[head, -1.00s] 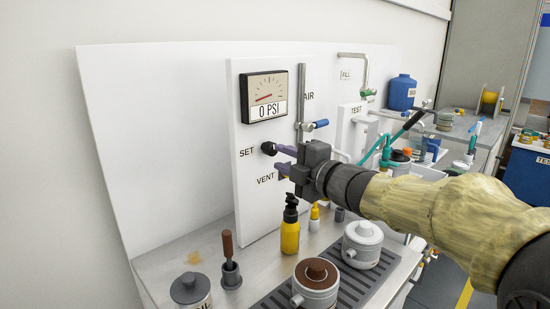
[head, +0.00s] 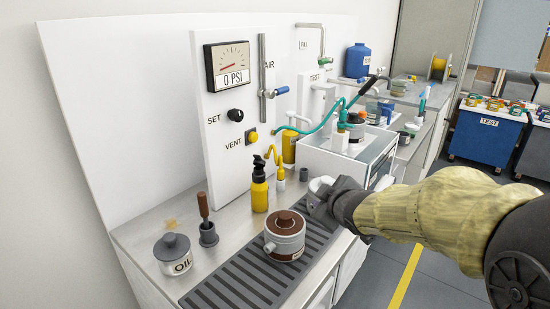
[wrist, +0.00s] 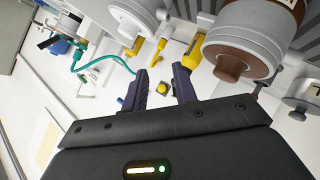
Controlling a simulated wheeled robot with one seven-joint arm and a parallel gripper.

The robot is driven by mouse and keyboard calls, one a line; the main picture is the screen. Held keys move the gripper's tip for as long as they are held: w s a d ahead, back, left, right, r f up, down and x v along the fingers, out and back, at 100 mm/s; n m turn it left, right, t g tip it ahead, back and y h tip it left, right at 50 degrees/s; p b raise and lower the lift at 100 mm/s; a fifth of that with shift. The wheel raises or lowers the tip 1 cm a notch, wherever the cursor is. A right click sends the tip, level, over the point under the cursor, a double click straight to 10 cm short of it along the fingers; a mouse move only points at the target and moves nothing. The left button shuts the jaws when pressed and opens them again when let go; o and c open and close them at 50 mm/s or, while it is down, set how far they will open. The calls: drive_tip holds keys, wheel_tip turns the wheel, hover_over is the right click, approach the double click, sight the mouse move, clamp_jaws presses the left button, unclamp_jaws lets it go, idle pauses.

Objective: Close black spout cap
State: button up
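My gripper (head: 316,206) is at the right of the grey drip grate, over the light canister, and hides most of it. In the wrist view its two dark fingers (wrist: 162,72) are apart with nothing between them. The light canister (wrist: 137,18) also shows at the top of the wrist view. A brown-lidded canister (head: 285,232) with a short spout at its left stands on the grate; it is large in the wrist view (wrist: 240,40). I cannot make out a black spout cap for certain. A small dark cylinder (head: 303,174) stands on the counter behind my gripper.
A yellow pump bottle (head: 259,190), an oil pot (head: 173,254) and a brown-handled brush in a holder (head: 207,228) stand at the left. The press panel has a gauge (head: 229,66), a black SET knob (head: 235,115) and a yellow VENT button (head: 251,137). A white box (head: 335,160) stands behind.

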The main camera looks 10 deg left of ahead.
drive_tip(key=s+d+f+m+g+h+b, duration=0.2)
drive_tip(key=s+d+f+m+g+b, duration=0.2)
drive_tip(key=s+f, duration=0.6)
drive_tip(key=s+d+f+m+g+h+b, duration=0.2)
drive_tip(key=s+d+f+m+g+b, duration=0.3)
drive_tip(key=f, duration=1.1)
drive_tip(key=s+d+m+b, duration=0.1)
drive_tip(key=s+d+m, duration=0.2)
drive_tip(key=s, duration=0.3)
drive_tip(key=shift+f+m, duration=0.3)
drive_tip(key=shift+m, duration=0.2)
drive_tip(key=shift+o, duration=0.9)
drive_tip(key=shift+d, duration=0.1)
